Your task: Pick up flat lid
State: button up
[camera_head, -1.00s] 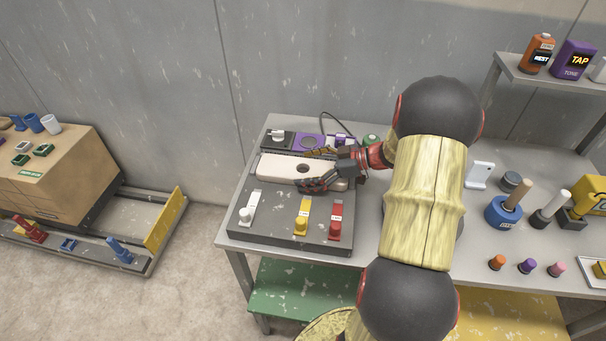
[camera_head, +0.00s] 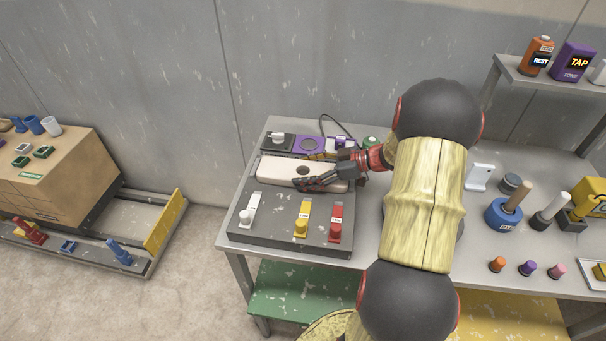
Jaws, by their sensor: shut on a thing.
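The flat lid (camera_head: 275,170) is a long, pale pinkish slab with rounded ends and a dark round hole near its middle. It lies across the back half of the dark grey panel (camera_head: 270,238) on the table. My gripper (camera_head: 308,170) reaches in from the right and is shut on the lid. One dark finger with a red patterned tip lies along the lid's front side. I cannot tell whether the lid is clear of the panel.
White (camera_head: 247,213), yellow (camera_head: 301,222) and red (camera_head: 336,220) levers stand in front of the lid. Purple and black modules (camera_head: 309,145) sit behind it. Blue (camera_head: 503,211) and other knobs stand right of my arm. A brown box (camera_head: 55,175) stands at far left.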

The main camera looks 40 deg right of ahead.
jog(key=c, duration=0.5)
jog(key=shift+r, duration=0.1)
jog(key=shift+c, duration=0.6)
